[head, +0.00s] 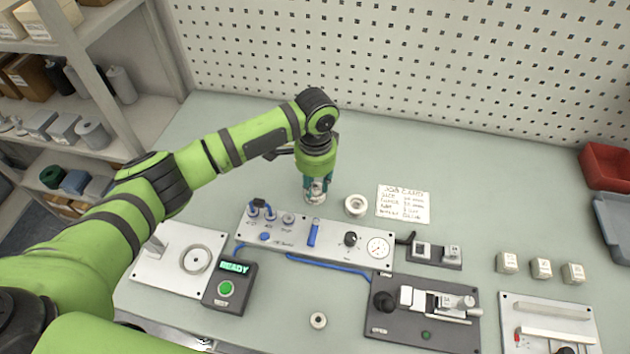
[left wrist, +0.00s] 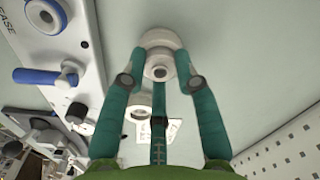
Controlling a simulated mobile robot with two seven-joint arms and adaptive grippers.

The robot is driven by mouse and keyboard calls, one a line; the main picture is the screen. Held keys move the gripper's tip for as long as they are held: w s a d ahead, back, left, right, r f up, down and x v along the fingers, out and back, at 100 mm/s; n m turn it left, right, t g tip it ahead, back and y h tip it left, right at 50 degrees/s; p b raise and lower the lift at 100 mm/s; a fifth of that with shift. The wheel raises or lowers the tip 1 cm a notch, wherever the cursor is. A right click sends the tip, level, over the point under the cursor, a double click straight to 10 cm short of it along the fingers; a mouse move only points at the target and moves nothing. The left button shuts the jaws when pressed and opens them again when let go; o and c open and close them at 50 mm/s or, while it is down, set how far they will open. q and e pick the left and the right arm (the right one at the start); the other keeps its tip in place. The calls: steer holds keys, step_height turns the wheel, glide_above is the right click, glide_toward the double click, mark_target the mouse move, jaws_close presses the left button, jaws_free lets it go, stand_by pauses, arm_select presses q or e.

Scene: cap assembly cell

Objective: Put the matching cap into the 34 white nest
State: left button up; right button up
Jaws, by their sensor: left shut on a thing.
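My left gripper (head: 316,192) points down at the table behind the grey control panel. Its teal fingers (left wrist: 160,68) are shut on a white round cap (left wrist: 160,38), which shows a wide rim and a narrower hub. In the head view the fingers mostly hide this cap. A second white cap (head: 355,206) lies on the table just right of the gripper. A third, smaller white ring-shaped cap (head: 318,320) lies in front of the panel. A light plate with a round ring nest (head: 196,260) is at the left; I cannot read a size there. My right gripper is not in view.
The control panel (head: 325,246) with knobs and a gauge stands in front of the gripper. A READY box (head: 230,286), a dark fixture (head: 400,327) and small labelled blocks (head: 541,268) are nearby. A written card (head: 403,204) lies right. The table behind is clear.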

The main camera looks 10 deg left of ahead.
arm_select(q)
steer(key=o, duration=0.7)
steer(key=shift+f, duration=0.1)
steer(key=shift+o, duration=0.2)
step_height(320, 180, up, 12)
